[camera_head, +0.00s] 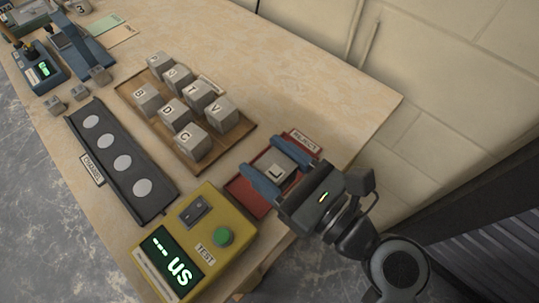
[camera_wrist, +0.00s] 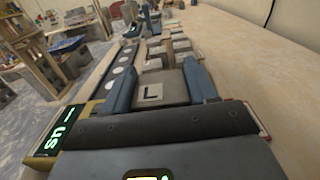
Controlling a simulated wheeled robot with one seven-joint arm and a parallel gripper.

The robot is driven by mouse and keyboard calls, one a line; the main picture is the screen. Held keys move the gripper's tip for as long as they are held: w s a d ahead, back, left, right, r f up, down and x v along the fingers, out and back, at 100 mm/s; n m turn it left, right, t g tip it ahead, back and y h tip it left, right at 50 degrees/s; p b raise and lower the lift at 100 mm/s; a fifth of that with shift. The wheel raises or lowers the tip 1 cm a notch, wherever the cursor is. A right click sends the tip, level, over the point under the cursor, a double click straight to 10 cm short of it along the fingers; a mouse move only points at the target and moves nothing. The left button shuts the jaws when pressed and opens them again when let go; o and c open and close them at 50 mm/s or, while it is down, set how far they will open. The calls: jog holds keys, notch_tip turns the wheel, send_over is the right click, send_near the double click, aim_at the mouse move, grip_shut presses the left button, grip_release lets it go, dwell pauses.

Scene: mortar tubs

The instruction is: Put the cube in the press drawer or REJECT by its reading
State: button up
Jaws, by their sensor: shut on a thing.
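My gripper (camera_head: 279,170) is shut on a grey cube marked L (camera_head: 277,173). Its two blue fingers sit on opposite sides of the cube. The red REJECT tray (camera_head: 244,197) is directly below or around the cube in the head view; I cannot tell whether the cube touches its floor. The cube (camera_wrist: 172,84) also shows between the fingers (camera_wrist: 160,88) in the wrist view, its L face up. The yellow tester (camera_head: 228,200) stands beside the tray, its green display reading "--- us". I cannot identify the press drawer with certainty.
A wooden tray (camera_head: 245,143) holds several lettered grey cubes. A black rack (camera_head: 101,154) with several white discs lies left of it. Small grey cubes and blue devices (camera_head: 80,50) stand at the far left. The table's right end is clear, near the wall.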

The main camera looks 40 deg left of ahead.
jog(key=w+a+f, duration=0.1)
jog(key=w, duration=0.1)
jog(key=w+a+f, duration=0.1)
jog(key=a+f, duration=0.1)
jog(key=shift+w+a, duration=0.15)
jog(key=shift+w, duration=0.2)
jog(key=shift+f+b, duration=0.3)
jog(key=shift+f, duration=1.7)
jog(key=shift+f, duration=0.15)
jog(key=o, duration=1.4)
jog(key=d, duration=0.4)
jog(key=d+b, duration=0.1)
jog(key=d, duration=0.3)
jog(key=s+d, duration=0.1)
jog(key=d, duration=0.3)
